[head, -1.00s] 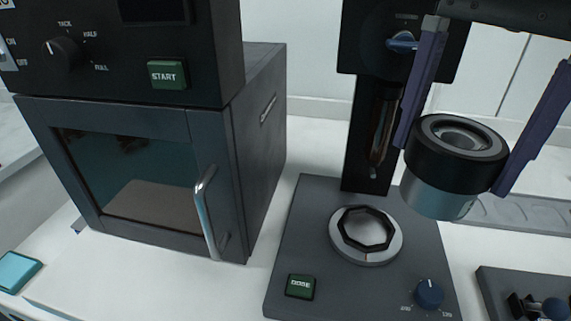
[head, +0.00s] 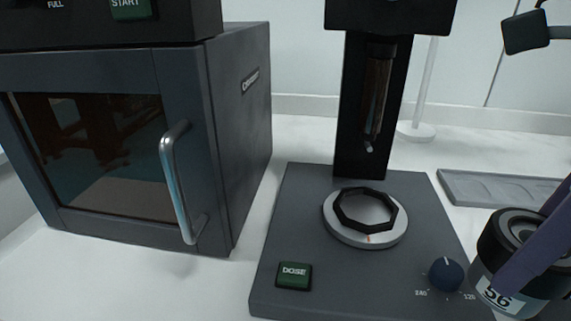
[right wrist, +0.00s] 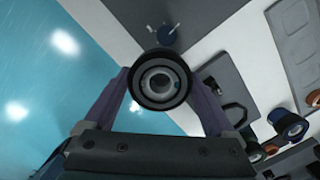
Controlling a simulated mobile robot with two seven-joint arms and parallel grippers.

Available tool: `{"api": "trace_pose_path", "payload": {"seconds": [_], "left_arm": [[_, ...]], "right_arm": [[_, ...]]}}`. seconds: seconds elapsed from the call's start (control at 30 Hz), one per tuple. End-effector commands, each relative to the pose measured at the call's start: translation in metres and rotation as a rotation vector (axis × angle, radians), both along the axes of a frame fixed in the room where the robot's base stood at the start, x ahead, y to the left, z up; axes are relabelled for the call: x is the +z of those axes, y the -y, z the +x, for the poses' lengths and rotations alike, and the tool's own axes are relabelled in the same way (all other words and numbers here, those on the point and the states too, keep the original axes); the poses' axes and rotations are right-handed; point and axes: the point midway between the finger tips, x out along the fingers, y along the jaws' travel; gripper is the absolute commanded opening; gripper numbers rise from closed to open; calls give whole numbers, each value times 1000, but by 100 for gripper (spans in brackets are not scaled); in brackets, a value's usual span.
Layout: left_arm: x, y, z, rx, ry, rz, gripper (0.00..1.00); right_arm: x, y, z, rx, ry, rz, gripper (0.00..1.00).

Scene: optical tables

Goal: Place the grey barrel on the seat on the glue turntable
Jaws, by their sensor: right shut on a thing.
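The grey barrel (head: 488,270) has a black collar, a glass-like top and a grey lower body with a white label reading 56. My right gripper (right wrist: 160,88) is shut on it, with purple fingers on both sides of the barrel (right wrist: 160,72) in the right wrist view. In the head view it is at the lower right, tilted, right of and nearer than the turntable. The glue turntable (head: 336,233) is a pale disc on a dark grey base, and its seat (head: 343,213) is a black octagonal ring, empty. My left gripper is not in view.
The glue station base (head: 300,215) has a green DOSE button (head: 294,275), a blue dial (head: 446,273) and a black column (head: 350,120) behind the turntable. An oven (head: 215,140) stands left. A recessed tray (head: 490,187) lies right. Other barrels (right wrist: 288,123) show in the right wrist view.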

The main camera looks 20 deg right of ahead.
Motion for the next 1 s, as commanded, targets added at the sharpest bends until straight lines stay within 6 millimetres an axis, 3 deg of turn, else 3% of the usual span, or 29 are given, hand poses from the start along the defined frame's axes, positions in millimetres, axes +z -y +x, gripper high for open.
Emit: {"api": "trace_pose_path", "payload": {"seconds": [0.33, 0.63, 0.8, 1.0], "left_arm": [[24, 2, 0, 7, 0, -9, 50], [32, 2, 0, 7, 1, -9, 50], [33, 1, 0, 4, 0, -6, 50], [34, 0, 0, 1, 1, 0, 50]], "right_arm": [[5, -14, 76, -1, 2, 7, 25], [3, -22, 145, -1, 2, 5, 25], [2, -25, 167, 0, 0, 2, 25], [-9, -25, 172, 0, -4, 0, 25]]}}
